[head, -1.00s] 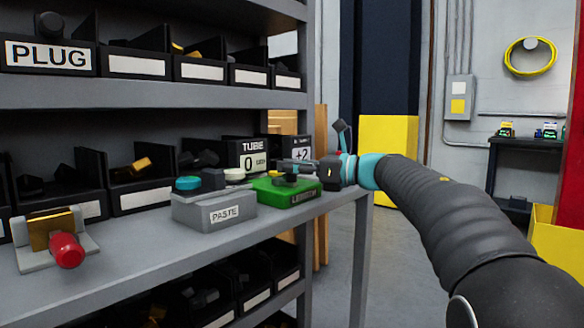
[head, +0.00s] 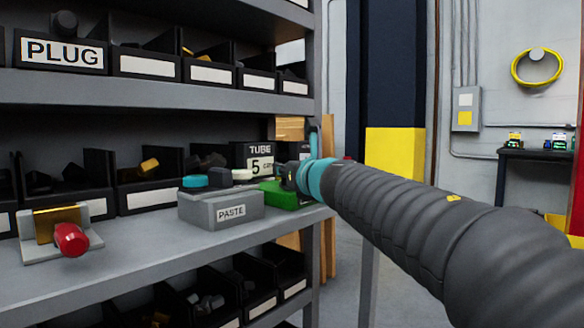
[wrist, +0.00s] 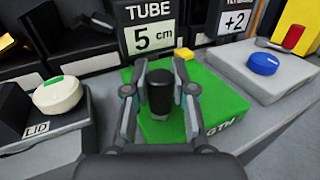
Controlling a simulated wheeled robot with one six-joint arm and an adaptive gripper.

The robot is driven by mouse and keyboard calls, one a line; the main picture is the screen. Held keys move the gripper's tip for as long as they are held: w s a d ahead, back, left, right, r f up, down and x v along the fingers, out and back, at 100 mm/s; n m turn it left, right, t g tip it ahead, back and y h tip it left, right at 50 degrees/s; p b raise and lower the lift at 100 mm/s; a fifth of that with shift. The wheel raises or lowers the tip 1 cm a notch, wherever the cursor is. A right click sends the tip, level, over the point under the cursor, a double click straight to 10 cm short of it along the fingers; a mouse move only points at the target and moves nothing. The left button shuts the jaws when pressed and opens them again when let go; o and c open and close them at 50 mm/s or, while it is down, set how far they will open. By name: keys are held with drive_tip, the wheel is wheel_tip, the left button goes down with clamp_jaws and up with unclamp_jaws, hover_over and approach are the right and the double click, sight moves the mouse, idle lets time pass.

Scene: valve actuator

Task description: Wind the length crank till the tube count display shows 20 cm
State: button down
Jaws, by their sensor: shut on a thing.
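The tube count display (wrist: 152,38) reads 5 cm in the wrist view. It also shows at the back of the shelf in the head view (head: 259,162), where the 5 is readable. The length crank stands on a green base (wrist: 222,92), whose label is partly hidden. Its dark upright knob (wrist: 160,92) is between the fingers of my gripper (wrist: 160,105), which are shut on it. In the head view my gripper (head: 285,177) hides most of the crank, and only part of the green base (head: 280,196) shows.
A grey PASTE box (head: 220,208) stands left of the green base. A white button with a green mark (wrist: 60,93) sits on the LID box. A blue knob (wrist: 263,64) and a +2 display (wrist: 233,20) are to the right. A red-handled fixture (head: 70,238) is at the shelf's left.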

drive_tip(key=m+t+h+p, duration=0.1)
drive_tip(key=h, duration=0.1)
drive_tip(key=a+m+h, duration=0.1)
drive_tip(key=m+h, duration=0.1)
drive_tip(key=shift+s+a+r+t+p, duration=0.1)
drive_tip(key=shift+a+t+p, duration=0.1)
drive_tip(key=shift+t+p, duration=0.2)
drive_tip(key=shift+a+m+h+p, duration=0.25)
drive_tip(key=shift+m+h+p, duration=0.25)
drive_tip(key=shift+m+h, duration=0.75)
drive_tip(key=shift+n+h, duration=0.25)
drive_tip(key=shift+h, duration=0.2)
drive_tip(key=c, duration=0.9)
unclamp_jaws()
drive_tip(key=shift+c, duration=0.2)
drive_tip(key=s, duration=1.1)
drive_tip(key=shift+s+d, duration=0.25)
drive_tip(key=shift+s, duration=0.15)
